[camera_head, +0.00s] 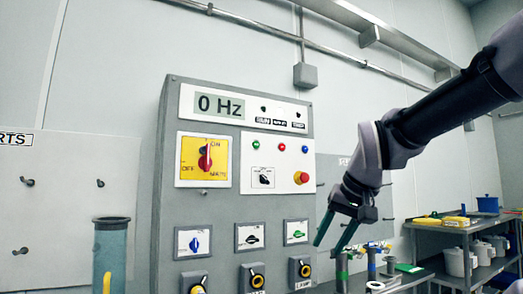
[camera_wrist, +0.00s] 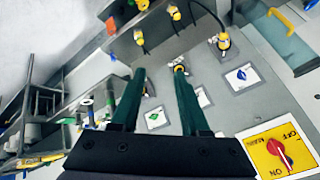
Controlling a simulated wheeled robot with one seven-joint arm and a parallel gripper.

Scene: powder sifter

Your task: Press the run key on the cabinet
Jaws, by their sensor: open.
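The grey cabinet (camera_head: 173,140) stands upright at the centre of the head view. Its top strip holds a "0 Hz" display (camera_head: 219,105), with a row of small dark labels (camera_head: 281,123) to the right, too small to read; I cannot tell which marks the run key. My gripper (camera_head: 329,243) is open and empty, fingers pointing down-left, in front of the cabinet's lower right side. In the wrist view its two green fingers (camera_wrist: 160,72) are apart, with the cabinet's lower panel behind them. The top strip is not visible there.
A yellow main switch (camera_head: 204,160) and a white panel with a red emergency knob (camera_head: 300,178) sit below the display. Lower are several small rotary switches and plugs. A shelf cart (camera_head: 470,229) stands right. A tall cylinder (camera_head: 112,250) stands left.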

